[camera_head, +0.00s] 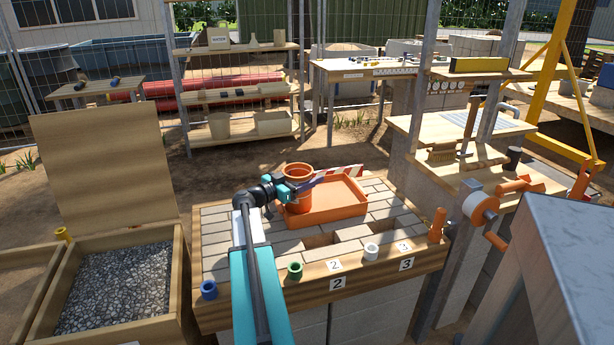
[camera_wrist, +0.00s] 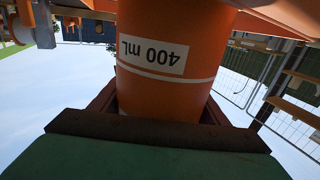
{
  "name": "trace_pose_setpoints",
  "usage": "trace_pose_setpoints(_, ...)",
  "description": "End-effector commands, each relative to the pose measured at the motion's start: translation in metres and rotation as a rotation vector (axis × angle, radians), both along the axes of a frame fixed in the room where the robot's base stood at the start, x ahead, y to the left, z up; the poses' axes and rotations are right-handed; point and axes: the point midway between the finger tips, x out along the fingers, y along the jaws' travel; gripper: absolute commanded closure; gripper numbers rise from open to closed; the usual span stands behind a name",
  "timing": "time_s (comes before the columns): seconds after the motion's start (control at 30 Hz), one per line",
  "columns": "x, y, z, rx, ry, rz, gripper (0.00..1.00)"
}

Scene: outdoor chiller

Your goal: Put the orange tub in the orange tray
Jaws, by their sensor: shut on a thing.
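The orange tub (camera_head: 299,172) is upright in the head view, at the left end of the orange tray (camera_head: 345,211). My gripper (camera_head: 287,190) is shut on the tub from the left. The tub overlaps the tray's left part in this view, and I cannot tell whether its base touches the tray floor. The rest of the tray is empty. In the wrist view the tub (camera_wrist: 165,85) fills the middle between my fingers, with a white "400 mL" label. An orange edge of the tray shows at the top right of that view.
The tray sits on a paved bench top (camera_head: 215,240) with a wooden front edge. Small blue (camera_head: 208,289), green (camera_head: 295,270) and white (camera_head: 371,251) cups stand along that edge. A striped red-and-white bar lies behind the tray. A gravel box (camera_head: 115,285) is at the left.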

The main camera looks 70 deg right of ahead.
Motion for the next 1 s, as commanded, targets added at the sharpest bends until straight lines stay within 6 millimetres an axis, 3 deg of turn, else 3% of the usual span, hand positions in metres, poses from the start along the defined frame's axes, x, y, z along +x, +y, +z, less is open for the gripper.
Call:
trace_pose_setpoints(0.13, 0.0, 0.0, -0.002, 0.0, 0.0, 0.0, 0.92)
trace_pose_setpoints(0.17, 0.0, 0.0, -0.002, 0.0, 0.0, 0.0, 0.26)
trace_pose_setpoints(0.23, 0.0, 0.0, -0.001, 0.0, 0.0, 0.0, 0.14)
trace_pose_setpoints(0.8, 0.0, 0.0, 0.003, 0.0, 0.0, -0.001, 0.12)
trace_pose_setpoints(1.0, 0.012, 0.024, 0.001, 0.0, 0.0, 0.002, 0.12)
